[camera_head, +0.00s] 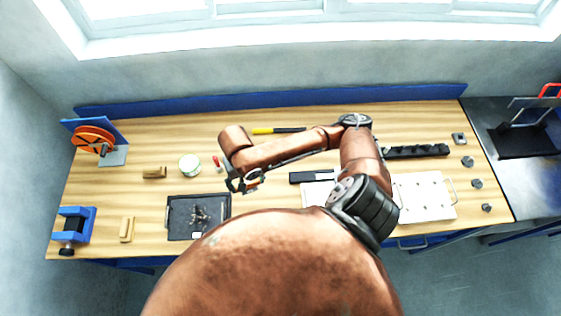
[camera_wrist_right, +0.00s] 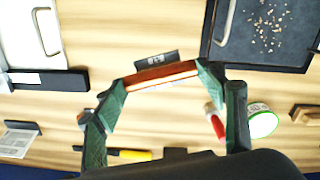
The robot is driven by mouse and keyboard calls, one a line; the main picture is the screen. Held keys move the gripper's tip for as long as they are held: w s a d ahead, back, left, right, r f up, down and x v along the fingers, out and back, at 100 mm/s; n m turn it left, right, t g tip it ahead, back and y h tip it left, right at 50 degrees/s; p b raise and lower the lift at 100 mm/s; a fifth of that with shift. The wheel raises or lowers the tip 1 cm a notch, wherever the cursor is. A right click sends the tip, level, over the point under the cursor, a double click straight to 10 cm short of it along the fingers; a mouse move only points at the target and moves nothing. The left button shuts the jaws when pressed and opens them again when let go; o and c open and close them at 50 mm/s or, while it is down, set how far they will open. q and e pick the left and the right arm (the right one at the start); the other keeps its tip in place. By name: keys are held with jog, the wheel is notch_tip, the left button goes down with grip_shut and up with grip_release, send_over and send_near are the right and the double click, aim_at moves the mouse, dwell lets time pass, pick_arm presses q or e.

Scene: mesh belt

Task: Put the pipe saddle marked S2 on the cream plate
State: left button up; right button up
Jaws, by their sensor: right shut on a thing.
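My right gripper (camera_head: 245,184) is above the bench just right of the dark tray. In the wrist view it is shut on a copper-coloured bar-like piece (camera_wrist_right: 160,77), held between its two fingertips. A dark tab with a pale mark (camera_wrist_right: 156,60) shows along the piece's edge; I cannot read the mark surely. In the head view the held piece is hard to make out. A pale plate edge with a handle (camera_wrist_right: 30,40) shows in the wrist view. My left gripper is out of view.
The dark tray (camera_head: 180,232) holds small scraps. A black labelled bar (camera_head: 310,177), a green-rimmed round tin (camera_head: 190,165), a yellow-black tool (camera_head: 280,130) and a black slotted block (camera_head: 415,151) lie around. Several grey fittings stand at right (camera_head: 476,183). A blue vise (camera_head: 75,225) stands at left.

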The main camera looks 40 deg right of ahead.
pick_arm(q)
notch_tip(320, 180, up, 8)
jog(key=p, duration=0.6)
pick_arm(e)
jog(key=s+r+m, duration=0.3)
jog(key=s, duration=0.3)
jog(key=w+d+f+b, duration=0.1)
jog(key=w+d+f, duration=0.1)
jog(key=w+f, duration=0.1)
jog(key=w+d+f+b, duration=0.2)
jog(key=w+d+f, duration=0.1)
jog(key=w+d+f+b, duration=0.2)
jog(key=w+f, duration=0.1)
jog(key=shift+w+d, duration=0.4)
jog(key=shift+w+d+f, duration=0.3)
jog(key=shift+w+f, duration=0.15)
jog(key=shift+f, duration=0.2)
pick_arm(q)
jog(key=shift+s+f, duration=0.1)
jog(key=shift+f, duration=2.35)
pick_arm(e)
jog(key=shift+f, duration=1.65)
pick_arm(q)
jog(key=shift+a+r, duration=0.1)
